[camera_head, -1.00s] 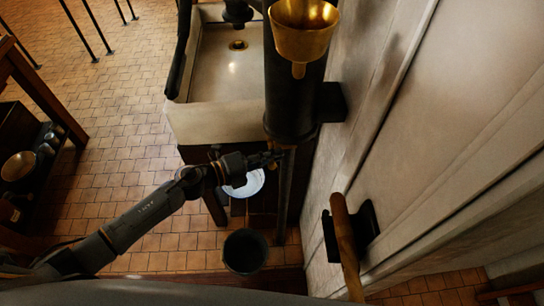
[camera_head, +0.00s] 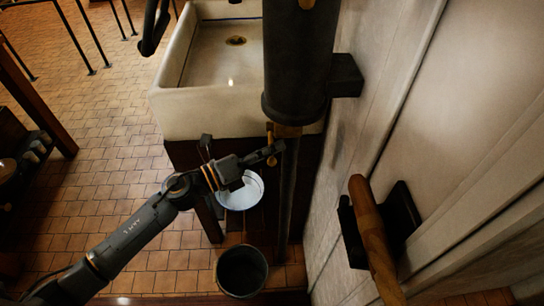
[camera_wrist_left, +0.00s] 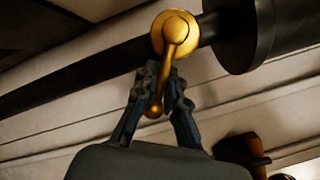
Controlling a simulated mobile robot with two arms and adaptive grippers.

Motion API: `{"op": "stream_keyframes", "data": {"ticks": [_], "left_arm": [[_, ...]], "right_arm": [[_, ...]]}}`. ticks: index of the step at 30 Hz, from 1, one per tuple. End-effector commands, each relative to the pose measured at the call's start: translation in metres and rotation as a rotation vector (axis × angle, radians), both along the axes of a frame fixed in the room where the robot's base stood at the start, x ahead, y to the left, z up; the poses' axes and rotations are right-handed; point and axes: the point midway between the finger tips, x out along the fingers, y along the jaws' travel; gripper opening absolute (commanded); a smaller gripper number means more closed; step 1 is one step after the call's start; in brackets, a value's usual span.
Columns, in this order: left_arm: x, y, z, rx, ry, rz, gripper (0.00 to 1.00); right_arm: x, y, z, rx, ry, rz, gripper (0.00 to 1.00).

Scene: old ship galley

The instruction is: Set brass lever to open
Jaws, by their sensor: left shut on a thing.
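The brass lever (camera_wrist_left: 172,50) has a round hub on a dark pipe and an arm with a knobbed end, hanging down and slightly left in the left wrist view. In the head view a small part of the lever (camera_head: 271,160) shows beside the pipe, below the thick black cylinder. My left gripper (camera_wrist_left: 161,78) has its two fingers on either side of the lever's arm and is shut on it below the hub. The gripper (camera_head: 272,150) also shows in the head view, where it partly hides the lever. My right gripper is not in view.
The black cylinder (camera_head: 297,70) and dark pipe (camera_head: 287,195) stand close to the wall. A stone sink (camera_head: 215,110) is behind my gripper. A white basin (camera_head: 242,192) and dark bucket (camera_head: 242,271) sit below. A wooden handle (camera_head: 373,235) juts out at right.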

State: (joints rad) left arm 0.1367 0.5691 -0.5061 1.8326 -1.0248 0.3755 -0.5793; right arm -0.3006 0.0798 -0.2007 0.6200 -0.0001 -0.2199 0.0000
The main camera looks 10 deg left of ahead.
Motion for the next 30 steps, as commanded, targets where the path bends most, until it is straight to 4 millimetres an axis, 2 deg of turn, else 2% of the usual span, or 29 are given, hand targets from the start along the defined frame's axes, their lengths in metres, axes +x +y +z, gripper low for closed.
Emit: {"op": "stream_keyframes", "data": {"ticks": [3,15,16,18,19,30], "left_arm": [[0.0002,0.0003,-0.003,0.004,-0.012,-0.001,0.0],[0.0001,0.0002,-0.0018,0.006,-0.017,-0.001,0.0],[0.0001,0.0001,-0.0019,0.006,-0.016,-0.001,0.16],[0.0002,0.0001,-0.0018,0.006,-0.016,-0.001,0.31],[0.0001,0.0001,-0.0017,0.005,-0.016,-0.002,0.35],[-0.0029,0.0039,-0.0021,0.004,-0.016,-0.001,0.35]], "right_arm": [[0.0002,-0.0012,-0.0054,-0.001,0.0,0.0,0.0],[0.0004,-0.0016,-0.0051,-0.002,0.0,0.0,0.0],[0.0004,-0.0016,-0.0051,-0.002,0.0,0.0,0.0],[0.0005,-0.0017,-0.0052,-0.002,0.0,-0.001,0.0],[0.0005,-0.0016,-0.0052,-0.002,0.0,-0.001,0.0],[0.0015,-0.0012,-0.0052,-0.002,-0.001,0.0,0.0]]}}
